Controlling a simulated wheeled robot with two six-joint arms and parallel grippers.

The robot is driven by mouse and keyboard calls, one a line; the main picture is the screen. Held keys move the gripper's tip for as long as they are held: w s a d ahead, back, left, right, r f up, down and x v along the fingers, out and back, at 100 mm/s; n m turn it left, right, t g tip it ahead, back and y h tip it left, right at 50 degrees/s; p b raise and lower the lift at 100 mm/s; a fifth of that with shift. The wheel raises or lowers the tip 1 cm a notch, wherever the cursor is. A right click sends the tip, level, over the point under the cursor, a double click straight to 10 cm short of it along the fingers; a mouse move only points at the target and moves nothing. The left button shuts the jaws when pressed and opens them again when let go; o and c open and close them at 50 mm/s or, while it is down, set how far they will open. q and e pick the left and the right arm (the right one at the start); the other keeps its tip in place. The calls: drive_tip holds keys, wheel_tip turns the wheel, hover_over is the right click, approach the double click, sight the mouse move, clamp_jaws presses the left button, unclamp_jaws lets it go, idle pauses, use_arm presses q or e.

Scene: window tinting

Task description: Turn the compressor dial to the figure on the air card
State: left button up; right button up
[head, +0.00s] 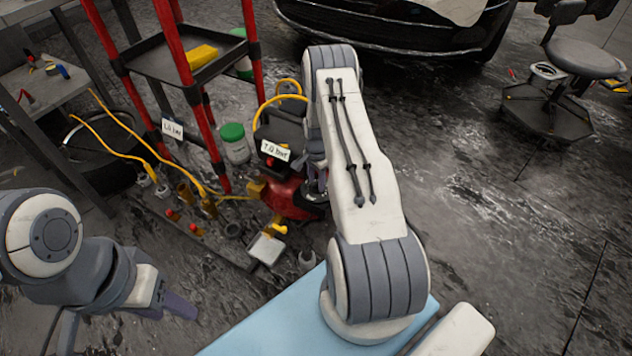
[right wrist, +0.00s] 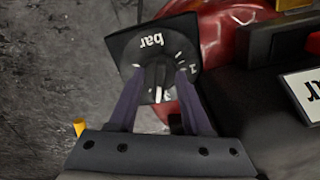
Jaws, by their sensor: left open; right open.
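The compressor (head: 290,197) is a red tank with a black top and yellow hose on the floor. Its dial (right wrist: 157,72) shows in the right wrist view: a dark knob on a square black plate with "bar" upside down and white ticks. A white mark on the knob points to the bottom of the picture. My right gripper (right wrist: 160,80) is open, its two purple fingers on either side of the knob; contact is unclear. A white card (head: 275,150) ending in "bar" is on the compressor; its figure is hard to read. My left gripper (head: 176,304) is open and empty at lower left.
A red-framed cart (head: 190,60) stands behind the compressor, with another white card (head: 172,128) on it. A green-lidded jar (head: 235,145) is close by. A stool (head: 583,58) and car (head: 400,30) are further back.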

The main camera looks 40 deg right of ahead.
clamp_jaws()
idle(0.3)
drive_tip(key=n+p, duration=0.1)
drive_tip(key=n, duration=0.2)
drive_tip(key=shift+s+n, duration=0.15)
drive_tip(key=shift+n, duration=0.25)
drive_tip(key=n, duration=0.5)
drive_tip(key=shift+s+d+p, duration=0.1)
drive_tip(key=shift+p, duration=0.25)
drive_tip(key=n, duration=0.5)
drive_tip(key=shift+s+d+n, duration=0.1)
drive_tip(key=shift+d+n, duration=0.05)
drive_tip(key=shift+n, duration=0.25)
drive_tip(key=shift+d+n+p, duration=0.1)
drive_tip(key=shift+n+p, duration=0.2)
drive_tip(key=shift+n, duration=2.2)
